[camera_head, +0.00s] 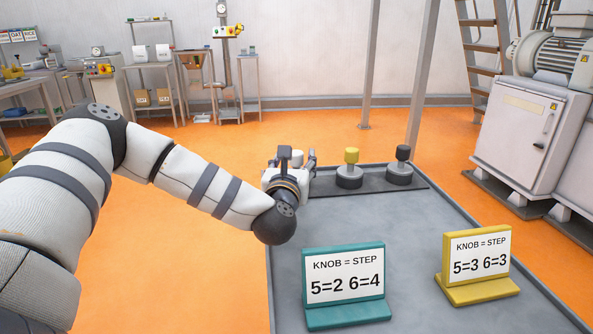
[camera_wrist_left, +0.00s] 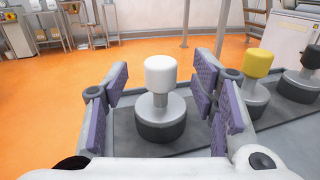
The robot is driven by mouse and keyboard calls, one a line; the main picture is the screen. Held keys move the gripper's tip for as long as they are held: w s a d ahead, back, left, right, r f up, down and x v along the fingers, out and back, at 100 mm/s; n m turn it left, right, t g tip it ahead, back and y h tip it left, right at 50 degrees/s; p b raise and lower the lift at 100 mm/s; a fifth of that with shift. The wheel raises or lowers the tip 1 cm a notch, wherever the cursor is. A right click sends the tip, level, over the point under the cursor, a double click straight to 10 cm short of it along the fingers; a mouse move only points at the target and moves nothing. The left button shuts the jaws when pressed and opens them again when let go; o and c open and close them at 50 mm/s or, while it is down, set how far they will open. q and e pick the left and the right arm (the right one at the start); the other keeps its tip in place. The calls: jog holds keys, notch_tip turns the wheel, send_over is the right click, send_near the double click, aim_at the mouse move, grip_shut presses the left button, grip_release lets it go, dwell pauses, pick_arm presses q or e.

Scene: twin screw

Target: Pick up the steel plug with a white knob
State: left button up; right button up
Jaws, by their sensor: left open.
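The steel plug with a white knob (camera_wrist_left: 160,74) stands upright in the left wrist view, on a dark round base (camera_wrist_left: 160,126). In the head view its white knob (camera_head: 297,156) shows only partly, behind my left gripper (camera_head: 290,170). My left gripper, also in the left wrist view (camera_wrist_left: 160,90), is open, with purple-padded fingers on either side of the plug and gaps between. A plug with a yellow knob (camera_head: 351,156) and one with a black knob (camera_head: 402,153) stand to its right. My right gripper is not in view.
The plugs stand on a dark strip (camera_head: 375,188) at the back of the grey table (camera_head: 420,225). A teal sign (camera_head: 345,284) reading "5=2 6=4" and a yellow sign (camera_head: 478,265) reading "5=3 6=3" stand nearer. The table between them and the strip is clear.

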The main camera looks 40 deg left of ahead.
aim_at(295, 157)
pick_arm(q)
jog(key=x, duration=0.3)
jog(key=shift+w+a+f, duration=0.1)
jog(key=shift+w+a, duration=0.05)
jog(key=shift+w, duration=0.1)
grip_shut()
